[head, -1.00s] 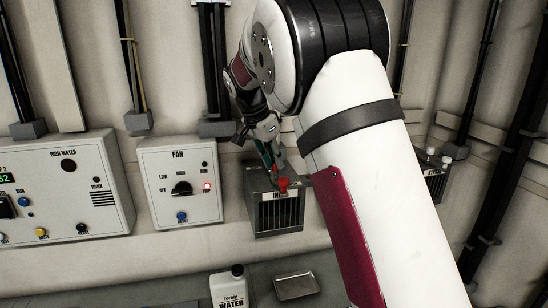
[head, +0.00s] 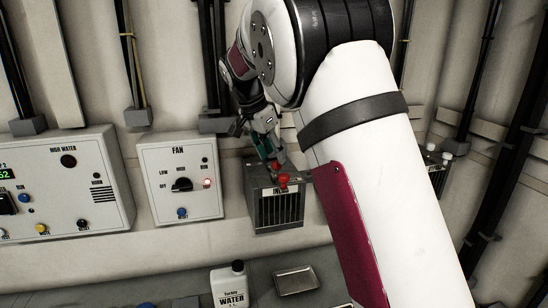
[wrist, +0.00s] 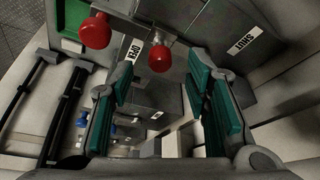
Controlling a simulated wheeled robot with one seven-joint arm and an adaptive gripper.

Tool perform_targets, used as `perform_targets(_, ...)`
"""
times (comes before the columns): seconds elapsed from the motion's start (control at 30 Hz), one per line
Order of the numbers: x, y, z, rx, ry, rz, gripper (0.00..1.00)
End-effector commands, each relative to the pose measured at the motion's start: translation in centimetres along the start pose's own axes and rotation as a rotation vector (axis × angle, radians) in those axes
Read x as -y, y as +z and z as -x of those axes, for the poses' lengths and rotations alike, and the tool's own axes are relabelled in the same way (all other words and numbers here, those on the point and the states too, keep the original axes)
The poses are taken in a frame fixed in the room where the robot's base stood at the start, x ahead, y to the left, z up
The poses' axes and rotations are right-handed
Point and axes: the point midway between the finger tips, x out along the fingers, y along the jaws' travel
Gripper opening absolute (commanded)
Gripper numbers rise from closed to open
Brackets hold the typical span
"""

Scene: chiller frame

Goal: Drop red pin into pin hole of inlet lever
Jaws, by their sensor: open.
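The inlet box (head: 277,208) is a grey vented unit on the wall with a label on its front. Two red knobs show at its top. The one centred ahead of my fingers, seemingly the red pin (wrist: 160,58), also shows in the head view (head: 276,165). Its lower part meets a metal bracket; how deep it sits in a hole cannot be seen. The other red knob (wrist: 94,31), seemingly the inlet lever's, is lower in the head view (head: 283,181). My gripper (wrist: 162,88) is open and empty, teal pads apart, just above the box in the head view (head: 268,148).
OPEN (wrist: 135,50) and SHUT (wrist: 243,40) labels flank the pin. A fan panel (head: 180,183) is left of the box. A white water bottle (head: 229,287) and a metal tray (head: 296,280) stand below. My arm covers the wall to the right.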

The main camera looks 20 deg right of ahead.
Motion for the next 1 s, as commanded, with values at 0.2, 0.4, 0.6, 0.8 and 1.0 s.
perform_targets(0.2,0.1,0.0,4.7,-0.001,-0.005,0.001,0.44)
perform_targets(0.4,0.1,0.0,8.1,-0.001,-0.003,0.0,0.44)
perform_targets(0.6,0.0,0.0,9.7,0.0,-0.001,0.0,0.44)
perform_targets(0.8,0.0,0.0,9.9,0.0,0.0,0.0,0.44)
perform_targets(1.0,0.0,0.0,9.9,0.0,0.0,0.0,0.44)
